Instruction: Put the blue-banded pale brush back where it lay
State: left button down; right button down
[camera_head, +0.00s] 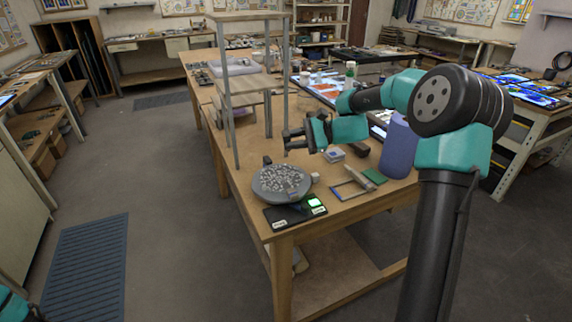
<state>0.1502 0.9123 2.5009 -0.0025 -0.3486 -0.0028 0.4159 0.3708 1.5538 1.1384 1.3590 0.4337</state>
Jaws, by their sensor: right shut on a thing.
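My right gripper (293,138) is above the wooden workbench, beside the shelf stand's right-hand post. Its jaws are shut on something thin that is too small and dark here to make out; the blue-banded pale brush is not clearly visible. The spot where the brush lay cannot be told from this view. Only a bit of my left arm shows in the bottom left corner, and its gripper is out of view.
A wooden shelf stand (247,84) rises at the left.

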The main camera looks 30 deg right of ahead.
notch_tip(320, 180, up, 10)
dwell(0.9)
jog(key=n+g+h, duration=0.3)
jog(key=h, duration=0.1)
dwell(0.6)
jog(key=shift+g+h, duration=0.3)
jog(key=shift+n+g+h, duration=0.5)
jog(key=shift+n+h, duration=0.15)
jog(key=shift+h, duration=0.55)
jog(key=shift+n+g+h, duration=0.5)
jog(key=shift+n+h, duration=0.15)
jog(key=shift+h, duration=0.55)
